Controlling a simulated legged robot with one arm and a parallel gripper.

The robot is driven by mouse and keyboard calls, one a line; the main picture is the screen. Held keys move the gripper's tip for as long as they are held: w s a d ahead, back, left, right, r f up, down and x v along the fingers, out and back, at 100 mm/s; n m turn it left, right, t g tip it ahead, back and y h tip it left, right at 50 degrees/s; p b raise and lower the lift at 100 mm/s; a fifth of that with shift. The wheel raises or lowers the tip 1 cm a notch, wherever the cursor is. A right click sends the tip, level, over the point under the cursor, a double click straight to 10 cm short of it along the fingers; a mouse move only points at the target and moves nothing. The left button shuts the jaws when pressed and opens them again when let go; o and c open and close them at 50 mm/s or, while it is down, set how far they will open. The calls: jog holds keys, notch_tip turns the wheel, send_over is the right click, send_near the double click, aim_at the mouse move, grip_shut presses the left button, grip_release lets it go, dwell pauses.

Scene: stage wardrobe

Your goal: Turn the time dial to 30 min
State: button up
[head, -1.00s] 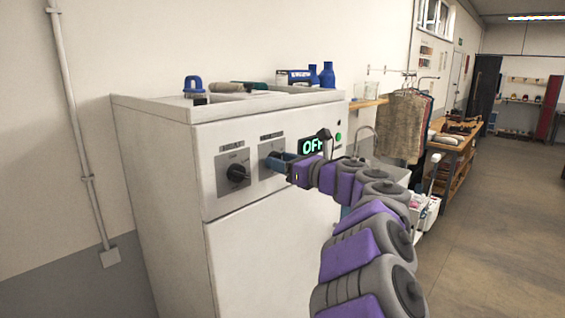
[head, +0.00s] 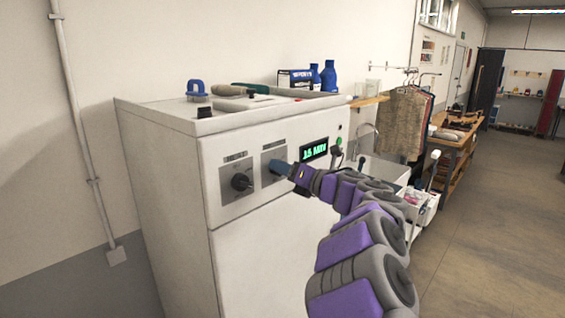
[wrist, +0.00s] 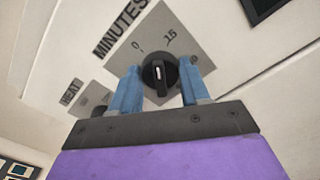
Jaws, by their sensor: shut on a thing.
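The time dial (wrist: 160,77) is a black round knob with a white mark, on a grey plate labelled MINUTES with 0 and 15 visible. My gripper (wrist: 160,72) has its two blue fingers on either side of the dial and is shut on it. In the head view my gripper (head: 277,168) is at the right-hand control plate and hides the dial there. The green display (head: 314,151) on the machine reads 15 MIN. The 30 mark cannot be made out.
The heat dial (head: 241,182) is on its own plate just left of my gripper. A green button (head: 338,140) is right of the display. Bottles and a box (head: 294,79) stand on top of the white machine (head: 275,262). Open floor (head: 487,225) lies to the right.

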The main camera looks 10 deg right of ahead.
jog(key=m+p, duration=1)
jog(key=m, duration=0.1)
jog(key=m+p, duration=0.5)
jog(key=p, duration=0.1)
jog(key=shift+d+f+m, duration=0.2)
jog(key=shift+f+m, duration=0.2)
jog(key=shift+f, duration=0.15)
jog(key=o, duration=0.7)
jog(key=shift+c, duration=0.2)
jog(key=o, duration=0.3)
jog(key=shift+d, duration=0.1)
jog(key=shift+o, duration=0.3)
jog(key=shift+r, duration=0.2)
